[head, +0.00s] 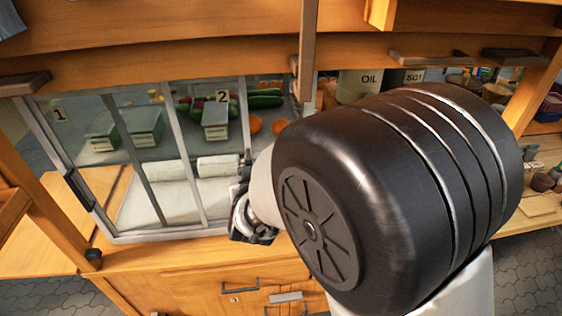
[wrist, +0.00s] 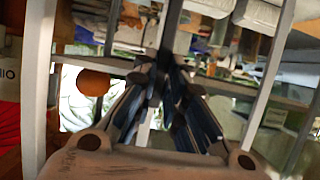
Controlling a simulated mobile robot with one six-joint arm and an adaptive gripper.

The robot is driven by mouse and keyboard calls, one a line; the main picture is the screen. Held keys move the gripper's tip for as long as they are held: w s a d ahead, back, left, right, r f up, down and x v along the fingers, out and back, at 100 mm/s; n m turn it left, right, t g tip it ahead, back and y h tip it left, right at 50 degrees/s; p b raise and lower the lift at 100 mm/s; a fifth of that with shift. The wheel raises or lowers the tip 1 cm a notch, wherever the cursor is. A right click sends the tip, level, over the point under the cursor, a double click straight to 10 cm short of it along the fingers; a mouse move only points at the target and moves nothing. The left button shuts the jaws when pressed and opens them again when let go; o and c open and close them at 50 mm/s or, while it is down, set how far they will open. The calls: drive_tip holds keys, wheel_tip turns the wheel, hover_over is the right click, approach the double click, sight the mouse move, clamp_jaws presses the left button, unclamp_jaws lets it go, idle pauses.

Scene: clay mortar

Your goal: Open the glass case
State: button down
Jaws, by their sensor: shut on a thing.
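The glass case (head: 120,238) stands at the left in the head view, with grey-framed glass panes marked 1 (head: 60,115) and 2 (head: 222,96). The left pane has a dark handle (head: 78,190). My gripper (head: 244,170) is at the right edge of pane 2, its fingers shut on what looks like that pane's dark handle (wrist: 171,30). The fingertips also show in the wrist view (wrist: 165,75). The panes seem to overlap in the middle. The right end of the case is partly hidden by my arm.
Grey boxes (head: 140,127), vegetables (head: 264,99) and pale rolls (head: 218,166) lie inside the case. A wooden post (head: 307,55) rises at its right. Tins marked OIL (head: 362,82) and 501 (head: 408,76) stand farther right. Wooden drawers (head: 200,283) are below.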

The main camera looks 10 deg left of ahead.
drive_tip(key=s+a+p, duration=0.2)
drive_tip(key=a, duration=0.6)
drive_tip(key=shift+s+p, duration=0.15)
drive_tip(key=shift+p, duration=0.2)
drive_tip(key=c, duration=1.6)
unclamp_jaws()
drive_tip(key=shift+c, duration=0.2)
drive_tip(key=v, duration=1.2)
drive_tip(key=shift+r, duration=0.1)
